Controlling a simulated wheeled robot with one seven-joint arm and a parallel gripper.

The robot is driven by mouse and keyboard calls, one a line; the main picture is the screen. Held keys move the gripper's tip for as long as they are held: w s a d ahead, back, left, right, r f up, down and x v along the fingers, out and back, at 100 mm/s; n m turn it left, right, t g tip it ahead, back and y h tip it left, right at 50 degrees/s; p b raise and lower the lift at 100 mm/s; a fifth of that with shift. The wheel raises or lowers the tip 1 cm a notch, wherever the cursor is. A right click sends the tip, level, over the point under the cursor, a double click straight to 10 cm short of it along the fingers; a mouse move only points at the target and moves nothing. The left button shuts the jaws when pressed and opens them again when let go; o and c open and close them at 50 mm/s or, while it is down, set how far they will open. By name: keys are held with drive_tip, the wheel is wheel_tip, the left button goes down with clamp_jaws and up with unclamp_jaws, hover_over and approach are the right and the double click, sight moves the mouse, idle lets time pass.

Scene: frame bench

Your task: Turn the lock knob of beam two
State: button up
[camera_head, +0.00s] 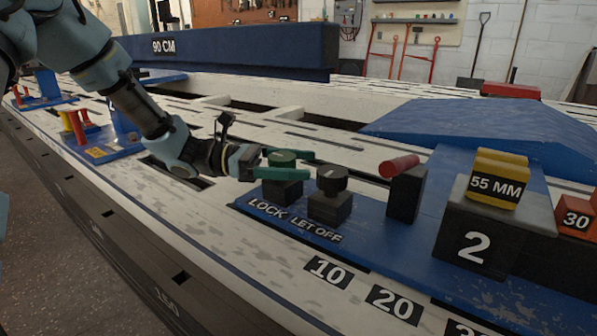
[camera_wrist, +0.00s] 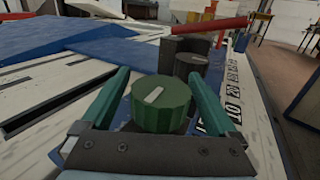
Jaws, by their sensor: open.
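The green lock knob (camera_head: 283,158) sits on a black block behind the LOCK label (camera_head: 267,208), on the blue base plate of the station marked 2. In the wrist view the green knob (camera_wrist: 161,103) shows a pale mark on its top, slanting up to the right. My gripper (camera_head: 283,163) is open, with its green fingers on either side of the knob. In the wrist view a gap shows between the knob and each finger of my gripper (camera_wrist: 160,95). Whether either finger touches the knob cannot be told from the head view.
The black LET OFF knob (camera_head: 332,179) stands close to the right of the lock knob. A red-ended lever (camera_head: 399,167) on a black post is farther right. A block marked 2 (camera_head: 476,243) carries a yellow 55 MM piece (camera_head: 496,180). A blue 90 CM beam (camera_head: 230,47) lies behind.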

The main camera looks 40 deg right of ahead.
drive_tip(key=shift+s+d, duration=0.1)
drive_tip(key=shift+c, duration=0.2)
drive_tip(key=c, duration=1.3)
